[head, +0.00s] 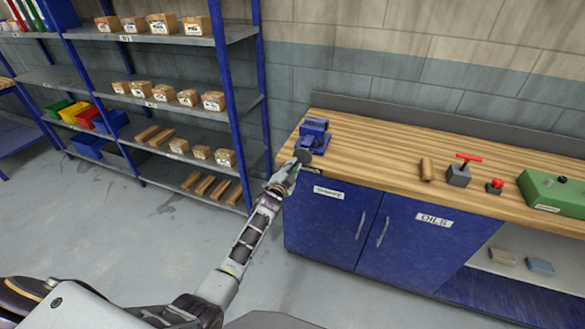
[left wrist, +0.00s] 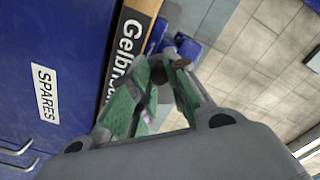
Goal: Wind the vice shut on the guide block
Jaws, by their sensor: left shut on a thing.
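The blue vice (head: 314,136) stands at the left end of the wooden bench top, and part of it shows in the left wrist view (left wrist: 188,47). A dark round piece (head: 303,156) is at its front, on the side towards me. My left gripper (head: 290,170) is at this front end, just off the bench edge. In the left wrist view its green-padded fingers (left wrist: 165,85) are shut on the vice's handle, which they mostly hide. I cannot make out a guide block between the jaws. My right gripper is not in view.
The bench (head: 370,150) has blue cupboard doors (head: 330,217) below its front edge. A wooden piece (head: 427,170), a grey block with a red T-handle (head: 459,175), a red button box (head: 495,186) and a green case (head: 552,190) stand further right. Shelving (head: 232,100) rises at left.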

